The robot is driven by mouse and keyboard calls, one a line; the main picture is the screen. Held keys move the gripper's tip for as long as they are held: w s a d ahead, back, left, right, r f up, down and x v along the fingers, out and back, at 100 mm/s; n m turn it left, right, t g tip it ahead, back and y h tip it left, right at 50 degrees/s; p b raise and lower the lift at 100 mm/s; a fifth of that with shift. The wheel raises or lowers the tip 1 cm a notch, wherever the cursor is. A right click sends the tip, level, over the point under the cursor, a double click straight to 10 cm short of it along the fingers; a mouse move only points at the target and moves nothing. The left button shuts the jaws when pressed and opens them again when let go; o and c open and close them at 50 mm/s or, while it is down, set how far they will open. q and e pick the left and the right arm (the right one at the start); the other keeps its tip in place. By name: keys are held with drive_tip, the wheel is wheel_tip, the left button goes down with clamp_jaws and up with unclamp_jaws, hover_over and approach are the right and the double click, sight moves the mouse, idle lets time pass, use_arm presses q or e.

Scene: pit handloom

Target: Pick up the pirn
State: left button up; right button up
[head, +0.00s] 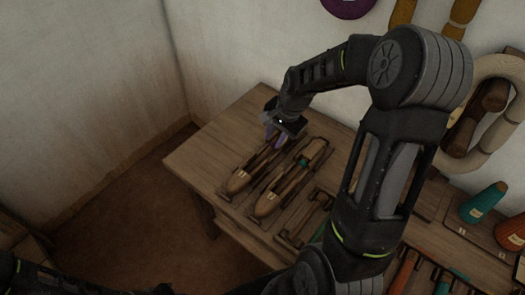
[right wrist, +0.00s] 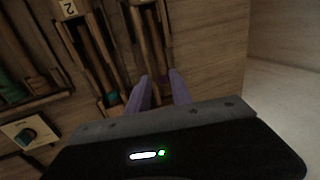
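Two long wooden shuttles lie side by side on the table, the left one (head: 240,180) and the right one (head: 268,203). My right gripper (head: 279,140) is low over the far end of the left shuttle. In the right wrist view its purple fingers (right wrist: 159,88) stand apart, with the end of that shuttle (right wrist: 146,45) just beyond and between them. I cannot make out a pirn for certain; any pirn there is hidden or too dark to tell. A small green patch (head: 303,161) shows in the right shuttle. My left gripper is out of view.
The wooden table (head: 215,150) is bare at its left end. A slotted wooden rack (head: 305,220) lies right of the shuttles. Teal (head: 483,203) and orange spools stand at the right. Yarn hanks hang on the wall behind my right arm.

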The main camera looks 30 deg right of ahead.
sight(272, 145)
drive_tip(key=shift+s+r, duration=0.1)
drive_tip(key=shift+s, duration=0.05)
drive_tip(key=shift+x, duration=1.4)
